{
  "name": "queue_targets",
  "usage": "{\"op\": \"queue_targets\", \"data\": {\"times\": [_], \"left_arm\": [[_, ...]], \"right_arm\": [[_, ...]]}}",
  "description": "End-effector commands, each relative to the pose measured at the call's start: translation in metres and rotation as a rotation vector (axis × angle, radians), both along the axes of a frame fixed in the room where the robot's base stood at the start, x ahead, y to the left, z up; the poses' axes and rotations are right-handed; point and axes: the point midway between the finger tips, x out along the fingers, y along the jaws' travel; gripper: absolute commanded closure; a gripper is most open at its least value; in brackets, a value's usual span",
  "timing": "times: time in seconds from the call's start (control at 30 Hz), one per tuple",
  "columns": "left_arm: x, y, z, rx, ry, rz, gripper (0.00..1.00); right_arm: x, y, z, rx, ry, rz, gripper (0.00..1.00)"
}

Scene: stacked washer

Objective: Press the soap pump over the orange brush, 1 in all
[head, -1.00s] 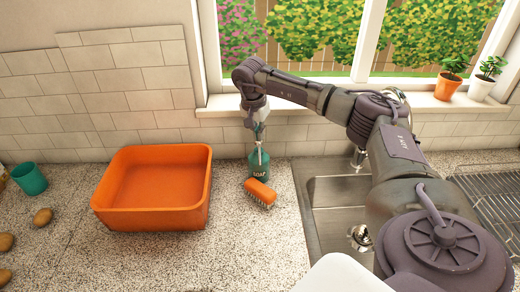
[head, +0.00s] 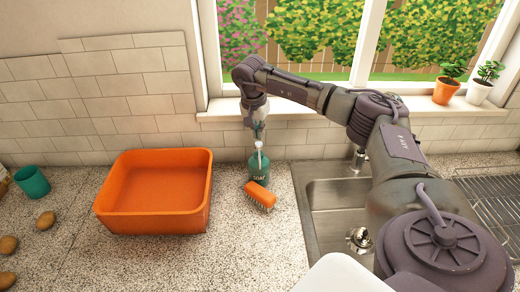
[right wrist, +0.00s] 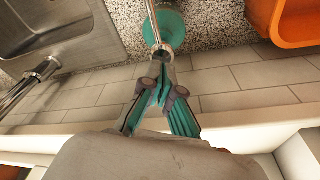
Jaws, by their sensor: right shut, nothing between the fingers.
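The bottle also shows in the right wrist view (right wrist: 168,27). The orange brush (head: 259,194) lies on the counter just in front of the bottle, bristles down. My right gripper (head: 258,136) is shut and empty, pointing down right above the pump top. In the right wrist view its teal fingers (right wrist: 160,68) meet at the pump's head; I cannot tell whether they touch it. My left gripper is not in view.
An orange tub (head: 150,222) stands left of the bottle. A teal cup (head: 32,181) and several potatoes are at the far left. The sink (head: 330,205) with its faucet is to the right. Potted plants stand on the sill.

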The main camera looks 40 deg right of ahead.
Motion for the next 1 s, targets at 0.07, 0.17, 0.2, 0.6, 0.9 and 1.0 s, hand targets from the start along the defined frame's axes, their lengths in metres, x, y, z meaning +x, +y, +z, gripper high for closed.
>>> {"op": "queue_targets", "data": {"times": [0.07,0.17,0.2,0.6,0.9,1.0], "left_arm": [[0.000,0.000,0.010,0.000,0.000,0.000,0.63],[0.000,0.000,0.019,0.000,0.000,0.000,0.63],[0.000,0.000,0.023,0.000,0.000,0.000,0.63],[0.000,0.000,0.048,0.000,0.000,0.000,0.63],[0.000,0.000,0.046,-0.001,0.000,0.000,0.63],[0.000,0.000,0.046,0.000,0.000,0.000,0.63]], "right_arm": [[0.000,0.000,0.012,0.000,-0.001,0.000,1.00],[0.000,0.000,0.023,0.000,-0.001,0.000,1.00],[0.000,0.000,0.027,0.000,-0.001,0.000,1.00],[0.000,0.000,0.057,0.000,-0.001,0.000,1.00],[0.000,0.000,0.056,0.000,-0.001,0.000,1.00],[0.000,0.000,0.055,0.000,-0.001,0.000,1.00]]}}
